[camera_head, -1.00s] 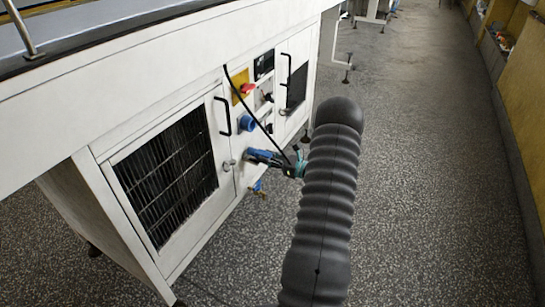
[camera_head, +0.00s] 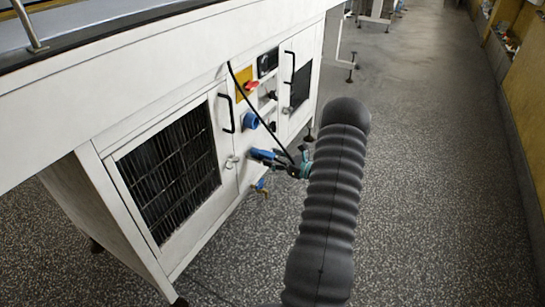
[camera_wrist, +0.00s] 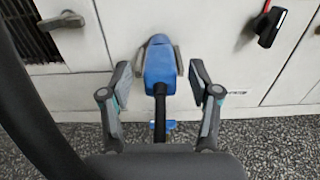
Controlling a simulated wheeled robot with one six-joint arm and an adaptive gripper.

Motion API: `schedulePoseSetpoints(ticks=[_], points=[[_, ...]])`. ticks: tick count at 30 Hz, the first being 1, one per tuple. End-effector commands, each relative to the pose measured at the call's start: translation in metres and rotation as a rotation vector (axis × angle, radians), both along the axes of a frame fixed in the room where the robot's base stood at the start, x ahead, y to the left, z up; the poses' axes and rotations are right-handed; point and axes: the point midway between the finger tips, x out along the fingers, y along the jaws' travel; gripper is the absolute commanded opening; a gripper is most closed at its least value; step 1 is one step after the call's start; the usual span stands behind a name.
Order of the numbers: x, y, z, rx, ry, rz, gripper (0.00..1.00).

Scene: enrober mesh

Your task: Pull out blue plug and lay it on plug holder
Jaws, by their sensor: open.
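The blue plug (camera_head: 264,155) is at the white machine front, below a round blue socket (camera_head: 249,121). In the wrist view the blue plug (camera_wrist: 158,68) points away from me, with a black cable running from its near end towards me. My gripper (camera_wrist: 160,74) is open, one finger on each side of the plug, with gaps showing between the fingers and the plug. My gripper also shows in the head view (camera_head: 288,167), small and partly hidden by my arm. Grey upright pieces flank the plug's far end; I cannot tell whether these are the plug holder.
The machine has a barred door (camera_head: 170,175) with a black handle (camera_head: 226,113), and a red switch on a yellow plate (camera_head: 243,84). A blue-handled valve (camera_head: 261,186) sits below the plug. A black cable hangs down the front. The speckled floor (camera_head: 430,200) to the right is clear.

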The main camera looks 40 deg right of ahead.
Motion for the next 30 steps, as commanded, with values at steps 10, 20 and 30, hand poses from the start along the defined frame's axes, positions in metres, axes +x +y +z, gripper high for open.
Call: schedulePoseSetpoints(ticks=[10,20,30], points=[[-0.058,-0.026,0.0,0.0,-0.001,-0.005,0.62],[-0.097,-0.042,0.001,0.001,-0.002,-0.003,0.62],[-0.101,-0.044,0.001,-0.001,-0.001,-0.001,0.62]])
